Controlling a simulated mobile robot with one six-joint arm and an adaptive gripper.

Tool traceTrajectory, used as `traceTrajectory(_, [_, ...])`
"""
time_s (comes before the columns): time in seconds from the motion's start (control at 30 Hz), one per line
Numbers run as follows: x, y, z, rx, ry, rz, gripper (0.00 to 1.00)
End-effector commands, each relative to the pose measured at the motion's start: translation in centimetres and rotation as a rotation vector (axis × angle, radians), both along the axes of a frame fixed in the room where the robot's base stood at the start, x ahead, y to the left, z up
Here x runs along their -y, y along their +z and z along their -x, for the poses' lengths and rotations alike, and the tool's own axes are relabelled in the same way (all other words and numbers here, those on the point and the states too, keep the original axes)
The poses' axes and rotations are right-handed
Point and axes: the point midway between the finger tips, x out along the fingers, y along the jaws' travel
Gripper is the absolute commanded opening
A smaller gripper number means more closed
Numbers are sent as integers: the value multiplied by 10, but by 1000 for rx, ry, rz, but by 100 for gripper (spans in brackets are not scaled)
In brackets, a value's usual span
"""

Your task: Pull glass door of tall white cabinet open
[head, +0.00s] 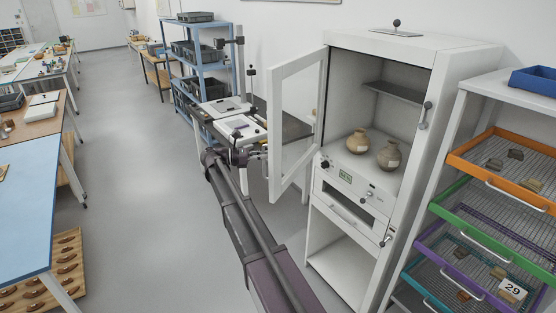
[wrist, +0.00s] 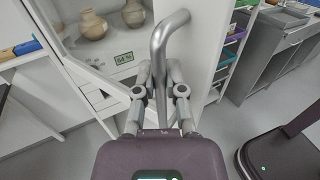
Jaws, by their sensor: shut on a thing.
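The tall white cabinet (head: 345,240) stands right of centre in the head view. Its glass door (head: 298,125) is swung wide open to the left, showing the interior. In the wrist view, my gripper (wrist: 158,78) is shut on a grey curved bar handle (wrist: 168,30), one finger on each side of it. In the head view my arm reaches up to the door's free-edge side, and the grasp is hard to make out. Two round clay pots, one left (head: 358,141) and one right (head: 389,154), stand inside the cabinet.
A rack of coloured wire drawers (head: 490,205) stands close on the cabinet's right. A blue shelf (head: 205,60) with grey crates and a bench with equipment (head: 238,128) lie beyond the door. A blue-topped table (head: 25,200) is at left. The grey floor between is clear.

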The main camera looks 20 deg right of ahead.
Motion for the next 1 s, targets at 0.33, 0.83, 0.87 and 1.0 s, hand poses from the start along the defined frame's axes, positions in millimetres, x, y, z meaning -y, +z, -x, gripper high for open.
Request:
traceTrajectory(0.33, [-16,-1,-34,0,-94,-2,0])
traceTrajectory(0.83, [-14,0,-36,0,-102,-1,23])
traceTrajectory(0.87, [-14,0,-36,0,-102,-1,32])
traceTrajectory(1.0, [-13,0,-36,0,-102,-1,50])
